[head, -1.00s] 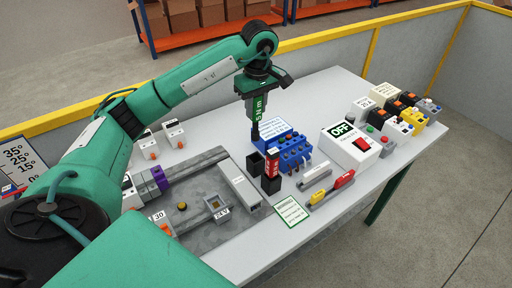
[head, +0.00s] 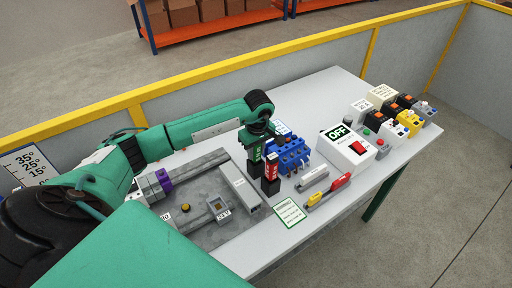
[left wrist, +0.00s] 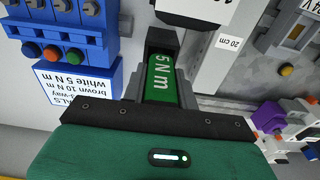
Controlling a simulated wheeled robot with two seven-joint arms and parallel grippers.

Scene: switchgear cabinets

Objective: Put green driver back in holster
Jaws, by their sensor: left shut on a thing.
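The green driver (head: 256,151), marked 5 N m, stands upright at the black holster (head: 254,170) on the table. In the left wrist view the driver (left wrist: 161,78) sits between the fingers of my left gripper (left wrist: 160,100), which is shut on it. Its far end meets the dark holster (left wrist: 162,38) and seems to be in its mouth; the depth is hidden. In the head view my left gripper (head: 257,138) is directly above the holster. The red driver (head: 272,166) stands upright in the neighbouring black holster. My right gripper is not in view.
A blue terminal block (head: 290,154) stands close to the right of the holsters. A grey rail (head: 240,184) lies close on their left. A white box marked OFF (head: 350,147) and a red-and-yellow tool (head: 328,191) are further right.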

